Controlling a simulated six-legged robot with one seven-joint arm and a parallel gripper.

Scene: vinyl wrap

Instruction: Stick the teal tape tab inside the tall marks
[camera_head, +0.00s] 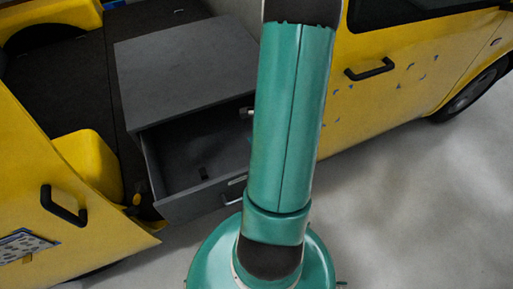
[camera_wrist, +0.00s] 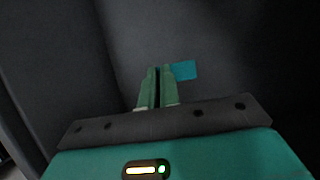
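The teal tape tab (camera_wrist: 184,69) shows in the wrist view as a small flat rectangle just right of my fingertips, against a dark grey surface. My gripper (camera_wrist: 159,73) has its two green fingers close together with a narrow dark gap between them. The right finger hides the tab's left end, so I cannot tell whether the fingers grip it or are only in front of it. In the head view my arm hides my gripper. Several small blue-grey marks (camera_head: 421,76) are on the yellow van's side at the right; I cannot tell which are the tall ones.
An open grey drawer (camera_head: 222,190) juts from a cabinet (camera_head: 180,70) inside the van. The open yellow door (camera_head: 30,180) at left carries a patterned sheet (camera_head: 22,245). The floor at lower right is clear.

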